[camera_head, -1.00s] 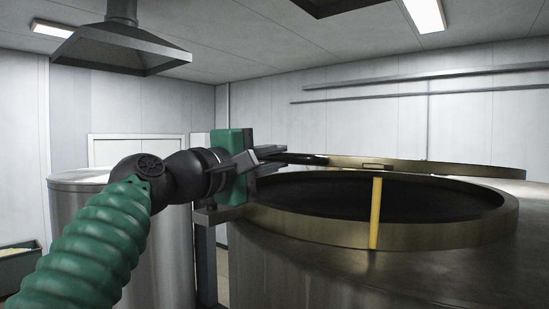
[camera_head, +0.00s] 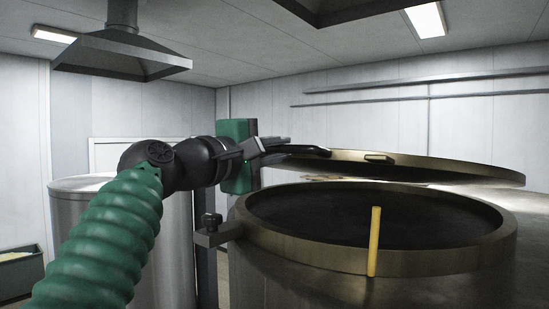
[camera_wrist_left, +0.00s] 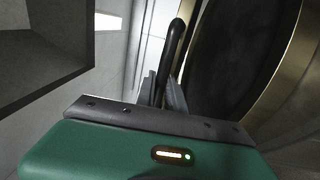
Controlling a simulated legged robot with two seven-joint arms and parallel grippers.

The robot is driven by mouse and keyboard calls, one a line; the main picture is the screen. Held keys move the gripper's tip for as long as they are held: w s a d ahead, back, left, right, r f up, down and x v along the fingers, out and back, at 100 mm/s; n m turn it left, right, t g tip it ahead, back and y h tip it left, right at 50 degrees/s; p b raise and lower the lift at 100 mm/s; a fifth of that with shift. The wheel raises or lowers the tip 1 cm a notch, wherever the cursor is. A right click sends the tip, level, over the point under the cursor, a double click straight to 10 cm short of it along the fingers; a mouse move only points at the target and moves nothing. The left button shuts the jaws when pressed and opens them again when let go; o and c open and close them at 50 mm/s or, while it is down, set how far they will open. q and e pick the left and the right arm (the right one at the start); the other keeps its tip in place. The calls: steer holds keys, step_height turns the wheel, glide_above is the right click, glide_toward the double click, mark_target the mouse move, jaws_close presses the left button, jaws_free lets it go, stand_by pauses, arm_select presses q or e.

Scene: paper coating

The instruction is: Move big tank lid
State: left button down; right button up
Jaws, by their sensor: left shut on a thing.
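The big tank lid (camera_head: 430,169) is a large brass-rimmed disc. It is tilted and raised behind and above the open mouth of the big tank (camera_head: 300,236). My left gripper (camera_head: 283,147) is shut on the lid's black handle (camera_head: 312,151) at the lid's left end. In the left wrist view the black handle (camera_wrist_left: 174,50) passes between the fingers, with the dark lid (camera_wrist_left: 225,65) to its right. A yellow stick (camera_head: 374,242) stands at the tank's front rim. My right gripper is not in view.
A steel drum (camera_head: 165,255) stands left of the tank, behind my left arm. A bracket with a knob (camera_head: 211,226) juts from the tank's left rim. A grey hood (camera_head: 122,52) hangs above left. A dark bin (camera_head: 20,275) is at the far left.

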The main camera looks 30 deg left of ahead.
arm_select(q)
steer(key=shift+w+r, duration=0.1)
steer(key=shift+r, duration=0.55)
steer(key=shift+f, duration=0.1)
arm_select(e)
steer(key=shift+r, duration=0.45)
arm_select(q)
steer(key=c, duration=1.6)
jaws_free()
steer(key=shift+w, duration=0.1)
steer(key=shift+o, duration=1)
steer(key=shift+w+d, duration=0.1)
steer(key=shift+w, duration=0.1)
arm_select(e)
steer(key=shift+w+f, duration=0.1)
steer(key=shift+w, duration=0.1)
